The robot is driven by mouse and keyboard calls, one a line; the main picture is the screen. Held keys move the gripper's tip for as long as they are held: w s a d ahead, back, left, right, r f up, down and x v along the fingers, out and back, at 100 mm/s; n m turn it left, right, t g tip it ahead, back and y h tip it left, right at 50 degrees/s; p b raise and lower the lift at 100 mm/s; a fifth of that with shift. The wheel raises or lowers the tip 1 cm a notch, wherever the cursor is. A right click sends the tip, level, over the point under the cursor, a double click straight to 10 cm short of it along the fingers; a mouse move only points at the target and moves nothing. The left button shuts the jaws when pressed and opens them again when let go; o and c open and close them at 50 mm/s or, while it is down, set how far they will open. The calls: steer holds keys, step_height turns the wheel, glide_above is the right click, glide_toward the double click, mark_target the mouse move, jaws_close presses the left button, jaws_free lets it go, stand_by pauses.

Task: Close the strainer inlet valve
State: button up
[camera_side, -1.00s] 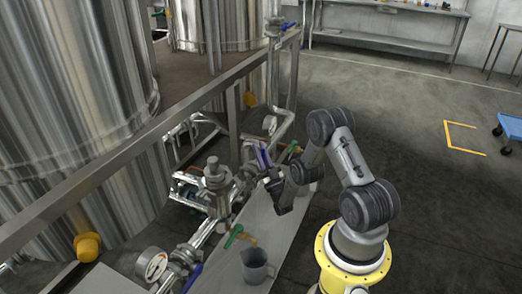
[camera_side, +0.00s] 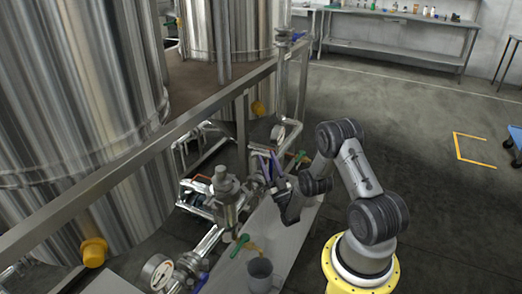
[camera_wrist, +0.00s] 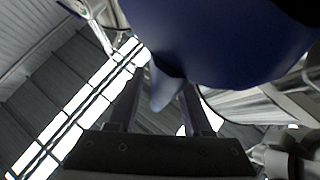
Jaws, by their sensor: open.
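My gripper (camera_side: 288,206) is at the pipework in the middle of the side view, close beside blue valve levers (camera_side: 276,165). In the wrist view my gripper (camera_wrist: 160,105) is open, with its two dark fingers apart. A large blue handle (camera_wrist: 205,40) fills the top of that view, very near the camera. Its narrow tip reaches down into the gap between the fingers; I cannot tell whether it touches either one. The metal strainer body (camera_side: 227,195) stands upright to the left of my gripper. Which lever belongs to the strainer inlet is not clear.
A green lever (camera_side: 240,245) and a grey jug (camera_side: 259,274) are in front of the strainer. A pressure gauge (camera_side: 157,272) is at lower left. Large steel tanks (camera_side: 75,110) and a frame rail (camera_side: 110,166) bound the left.

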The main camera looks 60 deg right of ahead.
steer(key=shift+d, duration=0.1)
steer(key=d+f+m+g+y, duration=0.2)
steer(key=d+f+m+g, duration=0.85)
steer(key=m+g, duration=0.35)
steer(key=s+a+r+m+t, duration=0.1)
steer(key=s+a+r, duration=0.2)
steer(key=s+a, duration=0.6)
steer(key=w+a+r+n+t+y, duration=0.1)
steer(key=w+a+r+t, duration=0.2)
steer(key=w+r, duration=0.3)
steer(key=w+a+r+n+t+y, duration=0.1)
steer(key=w+a+r+t, duration=0.3)
steer(key=r, duration=1.2)
steer(key=w+a+r+n+t+y, duration=0.1)
steer(key=w+a+r+t+y, duration=0.1)
steer(key=w+r, duration=0.7)
steer(key=shift+w+a+r+t, duration=0.35)
steer(key=shift+a+r+t, duration=0.3)
steer(key=shift+r+t, duration=0.55)
steer(key=shift+f, duration=0.15)
